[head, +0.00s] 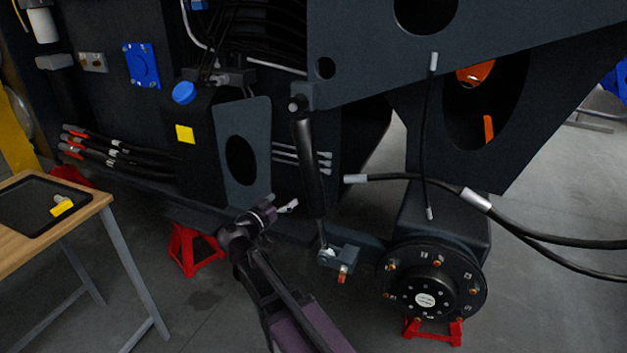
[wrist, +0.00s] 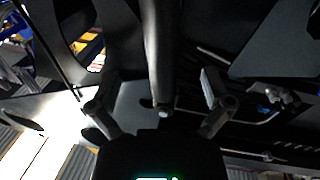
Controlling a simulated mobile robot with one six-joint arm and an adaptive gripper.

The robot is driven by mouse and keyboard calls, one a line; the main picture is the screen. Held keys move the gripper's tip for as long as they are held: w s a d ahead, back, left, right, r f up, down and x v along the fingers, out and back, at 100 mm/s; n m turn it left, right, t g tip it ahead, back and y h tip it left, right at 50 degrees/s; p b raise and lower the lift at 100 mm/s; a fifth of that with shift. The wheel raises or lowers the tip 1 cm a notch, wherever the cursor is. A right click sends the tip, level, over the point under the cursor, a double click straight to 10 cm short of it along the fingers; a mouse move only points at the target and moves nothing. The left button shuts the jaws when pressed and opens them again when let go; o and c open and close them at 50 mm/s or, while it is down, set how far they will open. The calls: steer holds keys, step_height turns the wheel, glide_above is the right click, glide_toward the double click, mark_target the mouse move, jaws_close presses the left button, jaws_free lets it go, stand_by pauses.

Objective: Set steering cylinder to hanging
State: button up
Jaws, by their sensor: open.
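The steering cylinder (head: 309,165) is a dark tube that slants steeply down in the head view. Its top end is at a bracket on the chassis plate, and its lower end is at the steering arm (head: 345,258) beside the wheel hub. Whether the lower end is pinned there I cannot tell. My gripper (head: 282,207) is left of the cylinder's lower half in the head view. In the wrist view the open fingers of my gripper (wrist: 158,104) stand on either side of the cylinder (wrist: 158,50) in the picture, with gaps visible on both sides. Contact is not visible.
The wheel hub (head: 425,283) is to the right, above a red stand (head: 434,331). Hoses (head: 520,222) run off to the right. Another red stand (head: 192,251) is under the chassis. A workbench (head: 96,202) with a black tray is at the left, with clear floor beside it.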

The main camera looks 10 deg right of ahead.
mark_target(306, 181)
steer(key=shift+w+d, duration=0.1)
steer(key=shift+x, duration=6.75)
steer(key=c, duration=1.1)
steer(key=shift+d, duration=0.15)
steer(key=shift+o, duration=0.2)
steer(key=shift+w, duration=0.1)
